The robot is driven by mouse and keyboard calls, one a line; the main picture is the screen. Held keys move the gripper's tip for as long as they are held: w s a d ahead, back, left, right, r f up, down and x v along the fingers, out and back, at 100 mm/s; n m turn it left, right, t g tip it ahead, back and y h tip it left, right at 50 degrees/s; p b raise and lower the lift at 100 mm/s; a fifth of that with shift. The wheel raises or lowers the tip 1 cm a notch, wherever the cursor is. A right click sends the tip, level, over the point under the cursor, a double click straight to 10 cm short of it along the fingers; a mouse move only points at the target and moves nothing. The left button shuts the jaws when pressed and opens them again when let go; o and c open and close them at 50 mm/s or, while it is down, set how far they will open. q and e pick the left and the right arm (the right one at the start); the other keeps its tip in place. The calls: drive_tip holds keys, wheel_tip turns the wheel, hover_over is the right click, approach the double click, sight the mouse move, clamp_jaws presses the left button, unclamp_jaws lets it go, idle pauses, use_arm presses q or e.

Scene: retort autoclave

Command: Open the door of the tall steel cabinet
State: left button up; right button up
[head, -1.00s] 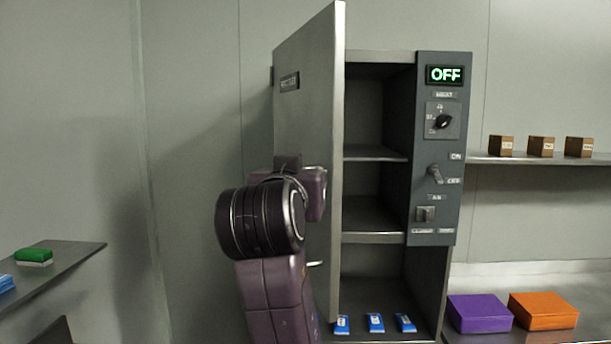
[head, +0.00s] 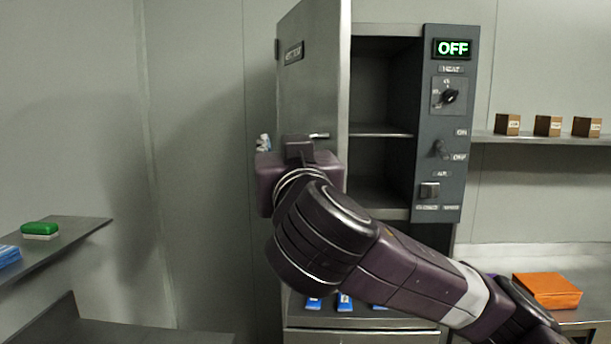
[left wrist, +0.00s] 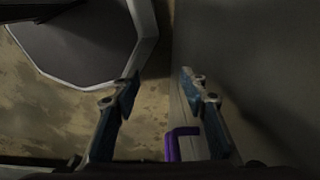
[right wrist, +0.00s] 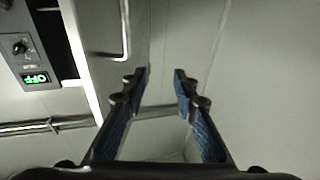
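The tall steel cabinet (head: 385,30) stands in the middle of the head view. Its door (head: 312,85) is hinged on the left and stands wide open, showing the shelves inside. The door's bar handle (head: 319,135) shows just above my right wrist, and it also shows in the right wrist view (right wrist: 125,40). My right gripper (head: 264,143) is mostly hidden behind its wrist in the head view, near the door's outer side. In the right wrist view my right gripper (right wrist: 160,78) is open and empty, apart from the handle. My left gripper (left wrist: 160,88) is open and empty.
A control panel (head: 441,110) reading OFF is right of the opening. An orange box (head: 547,290) and small brown boxes (head: 547,126) are at right. A shelf (head: 75,240) with a green item (head: 39,230) is at left.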

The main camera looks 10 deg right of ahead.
drive_tip(key=d+f+g+h, duration=0.1)
drive_tip(key=d+f+g, duration=0.1)
drive_tip(key=d+f, duration=0.35)
drive_tip(key=w+m+p, duration=0.1)
drive_tip(key=w+p, duration=0.3)
drive_tip(key=w, duration=0.4)
drive_tip(key=shift+f, duration=0.2)
drive_tip(key=shift+d, duration=0.1)
drive_tip(key=shift+c, duration=0.3)
clamp_jaws()
